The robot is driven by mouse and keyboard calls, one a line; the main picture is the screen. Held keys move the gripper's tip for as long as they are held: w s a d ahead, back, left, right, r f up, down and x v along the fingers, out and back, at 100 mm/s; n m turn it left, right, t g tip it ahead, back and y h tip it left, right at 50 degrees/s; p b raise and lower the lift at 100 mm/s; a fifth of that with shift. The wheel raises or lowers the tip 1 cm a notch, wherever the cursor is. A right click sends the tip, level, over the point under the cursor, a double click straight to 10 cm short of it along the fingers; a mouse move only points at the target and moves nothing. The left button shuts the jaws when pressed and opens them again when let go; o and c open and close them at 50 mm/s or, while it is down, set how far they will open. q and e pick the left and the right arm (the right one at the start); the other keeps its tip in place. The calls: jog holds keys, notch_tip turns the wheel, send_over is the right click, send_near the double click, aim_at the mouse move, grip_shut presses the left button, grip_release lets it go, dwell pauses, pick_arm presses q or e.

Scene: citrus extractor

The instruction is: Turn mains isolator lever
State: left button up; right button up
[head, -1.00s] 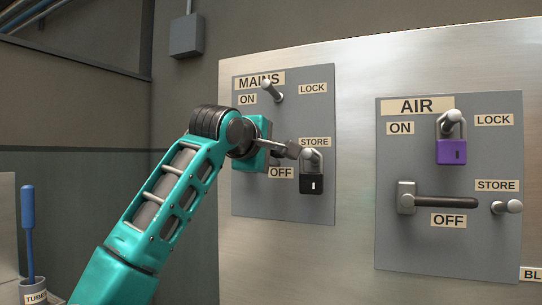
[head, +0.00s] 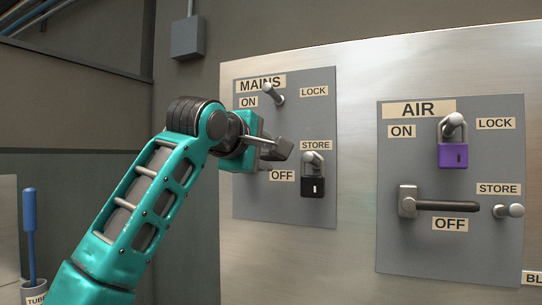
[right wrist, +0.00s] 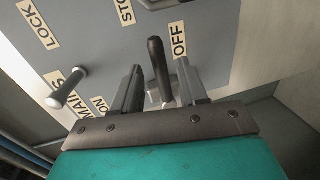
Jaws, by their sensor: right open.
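The mains isolator lever (right wrist: 156,55) has a dark handle and shows in the right wrist view, lying alongside the OFF label (right wrist: 179,40). My right gripper (right wrist: 158,68) is open, with one finger on each side of the lever; I see gaps and cannot tell any contact. In the head view, my right gripper (head: 274,158) is at the MAINS panel (head: 310,210), left of the black padlock (head: 313,186), and it hides most or all of the lever. My left gripper is not in view.
The black padlock hangs at STORE, close to the right of my gripper. A bare peg (head: 273,94) sticks out near LOCK above it. The AIR panel (head: 400,245) stands to the right, with its lever (head: 445,206) at OFF and a purple padlock (head: 453,155) at LOCK.

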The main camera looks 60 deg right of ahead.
jog(key=v, duration=0.8)
jog(key=shift+a+p, duration=0.2)
jog(key=shift+p, duration=0.15)
